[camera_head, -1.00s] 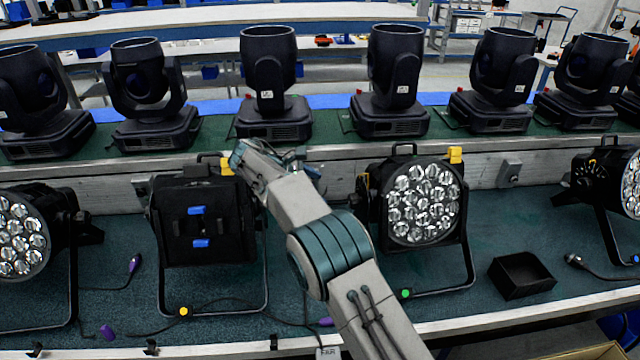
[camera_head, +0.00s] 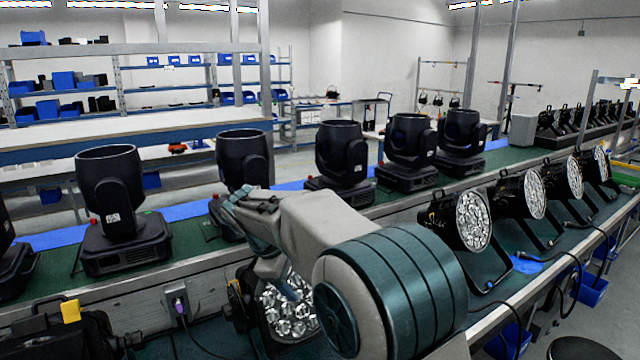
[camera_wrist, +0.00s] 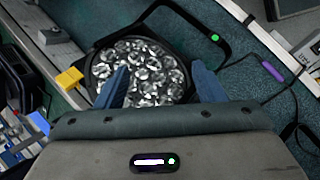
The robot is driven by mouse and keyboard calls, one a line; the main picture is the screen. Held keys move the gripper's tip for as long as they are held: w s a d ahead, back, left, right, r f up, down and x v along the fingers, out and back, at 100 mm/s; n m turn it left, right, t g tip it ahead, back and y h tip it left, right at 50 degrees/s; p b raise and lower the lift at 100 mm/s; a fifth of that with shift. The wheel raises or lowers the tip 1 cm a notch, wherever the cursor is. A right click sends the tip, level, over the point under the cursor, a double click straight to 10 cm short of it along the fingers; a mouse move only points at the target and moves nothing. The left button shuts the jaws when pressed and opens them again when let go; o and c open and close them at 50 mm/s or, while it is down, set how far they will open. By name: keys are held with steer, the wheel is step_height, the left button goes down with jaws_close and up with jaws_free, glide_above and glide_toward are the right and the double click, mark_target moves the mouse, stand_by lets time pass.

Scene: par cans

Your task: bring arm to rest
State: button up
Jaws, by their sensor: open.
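My arm reaches across the lower middle of the head view, its large teal-banded joint near the camera. My gripper (camera_head: 288,284) points down in front of a par can (camera_head: 290,312), which my arm partly hides. In the wrist view my gripper (camera_wrist: 160,76) has its two blue fingers apart, with nothing between them. The par can's round face of clear lenses (camera_wrist: 145,68) lies beyond the fingers. From the pictures I cannot tell whether a finger touches it.
Several moving-head lights (camera_head: 118,215) stand on the raised green shelf behind. More par cans (camera_head: 473,220) line the bench to the right, with cables between them. A dark fixture with a yellow tag (camera_head: 70,312) is at lower left. A purple plug (camera_wrist: 272,70) lies right of the can.

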steer(key=s+d+r+m+y, duration=0.15)
steer(key=s+d+m, duration=0.25)
steer(key=s+d, duration=0.45)
steer(key=s+d+f+m+y, duration=0.1)
steer(key=s+d+f+m, duration=0.1)
steer(key=s+d+m, duration=0.3)
steer(key=s+d+f+m+y, duration=0.1)
steer(key=s+d+f+m, duration=0.2)
steer(key=s, duration=1.1)
steer(key=d+m, duration=0.2)
steer(key=d, duration=0.2)
steer(key=shift+s+f+y, duration=0.15)
steer(key=shift+s+y, duration=0.15)
steer(key=shift+y, duration=0.05)
